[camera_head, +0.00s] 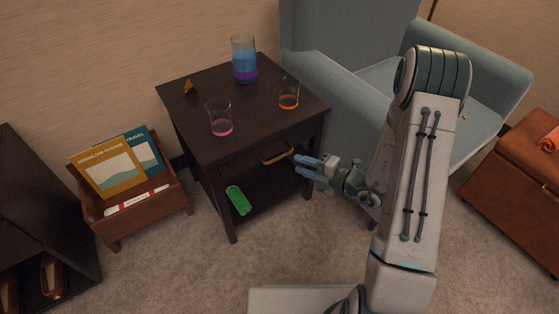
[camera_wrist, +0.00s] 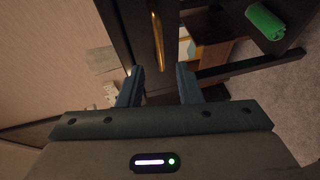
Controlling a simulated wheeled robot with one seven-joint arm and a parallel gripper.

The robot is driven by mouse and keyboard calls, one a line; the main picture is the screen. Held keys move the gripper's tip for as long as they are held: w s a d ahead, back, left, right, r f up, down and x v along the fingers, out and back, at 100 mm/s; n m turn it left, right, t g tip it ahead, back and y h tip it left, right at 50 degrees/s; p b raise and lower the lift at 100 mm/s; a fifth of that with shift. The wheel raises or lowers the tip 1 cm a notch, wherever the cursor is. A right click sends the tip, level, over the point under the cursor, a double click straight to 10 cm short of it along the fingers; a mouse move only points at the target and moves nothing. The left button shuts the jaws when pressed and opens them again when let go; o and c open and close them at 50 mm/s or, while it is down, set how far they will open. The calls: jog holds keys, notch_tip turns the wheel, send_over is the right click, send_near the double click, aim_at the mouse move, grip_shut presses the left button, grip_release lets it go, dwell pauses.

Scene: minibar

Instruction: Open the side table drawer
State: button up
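The dark side table (camera_head: 185,100) stands left of the armchair. Its drawer front (camera_head: 250,158) faces my arm and carries a brass bar handle (camera_head: 277,154). The drawer looks shut, though the dark wood makes the gap hard to judge. My gripper (camera_head: 301,163) is just right of the handle in the head view, with its fingers pointing at it. In the wrist view my gripper (camera_wrist: 159,73) is open. The handle (camera_wrist: 157,40) lies ahead, in line with the space between the fingertips. I cannot tell whether the handle's near end is between the fingers.
On the tabletop stand a blue-purple glass (camera_head: 244,60), a pink-bottomed glass (camera_head: 220,118) and an orange-bottomed glass (camera_head: 289,94). A green item (camera_head: 239,200) lies on the lower shelf. A magazine rack (camera_head: 140,210) is to the left, the armchair (camera_head: 335,95) close to the right. Carpet in front is clear.

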aim_at(280, 157)
jog(key=b+x, duration=0.2)
jog(key=x, duration=0.6)
jog(key=shift+w+a+f, duration=0.1)
jog(key=shift+w+a, duration=0.05)
jog(key=shift+a, duration=0.05)
grip_shut()
